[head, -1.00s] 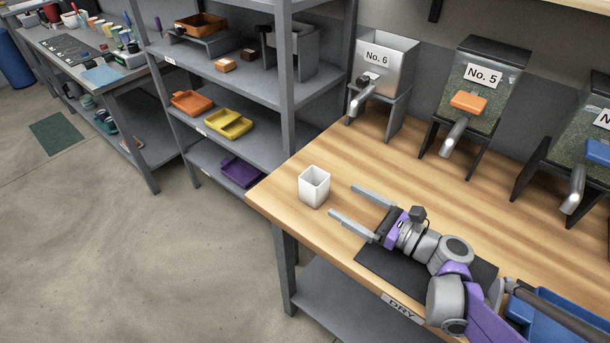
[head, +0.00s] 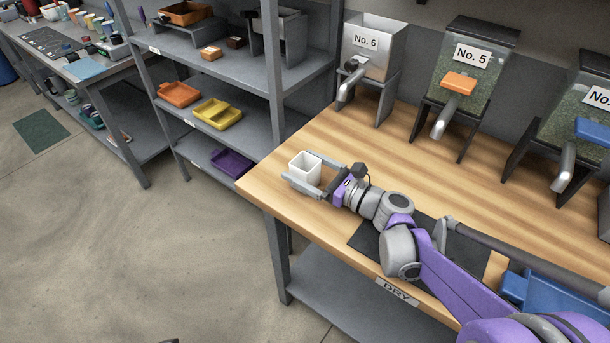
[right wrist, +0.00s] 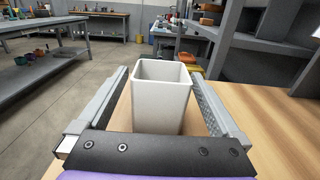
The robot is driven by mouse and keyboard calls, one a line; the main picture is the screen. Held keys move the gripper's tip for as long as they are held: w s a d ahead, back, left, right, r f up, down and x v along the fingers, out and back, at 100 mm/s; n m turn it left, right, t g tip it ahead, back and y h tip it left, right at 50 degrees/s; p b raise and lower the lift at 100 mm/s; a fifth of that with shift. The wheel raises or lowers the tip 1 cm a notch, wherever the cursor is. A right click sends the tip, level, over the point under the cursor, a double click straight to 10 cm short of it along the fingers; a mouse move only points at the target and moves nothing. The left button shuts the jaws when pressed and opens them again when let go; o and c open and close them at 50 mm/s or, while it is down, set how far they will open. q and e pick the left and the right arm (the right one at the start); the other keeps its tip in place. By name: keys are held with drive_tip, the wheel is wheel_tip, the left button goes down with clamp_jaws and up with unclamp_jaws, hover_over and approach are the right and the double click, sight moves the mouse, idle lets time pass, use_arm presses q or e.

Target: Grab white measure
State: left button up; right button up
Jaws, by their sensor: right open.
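The white measure (head: 304,169) is a square, open-topped cup standing upright on the wooden bench near its left corner. In the right wrist view the white measure (right wrist: 160,98) stands between the two fingers, with a visible gap on each side. My right gripper (head: 307,178) is open around it, one finger on its far side and one on its near side. The right gripper (right wrist: 160,100) also shows in the wrist view, low at bench height. The near finger hides part of the cup's lower side in the head view. My left gripper is not in view.
Dispensers No. 6 (head: 371,55) and No. 5 (head: 465,75) stand along the back of the bench (head: 400,145). A black mat (head: 372,240) and blue tray (head: 540,295) lie near the front. A grey shelf (head: 240,75) with coloured trays stands left. Bench space behind the cup is clear.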

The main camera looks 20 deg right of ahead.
drive_tip(key=c, duration=1.4)
drive_tip(key=shift+r, duration=0.1)
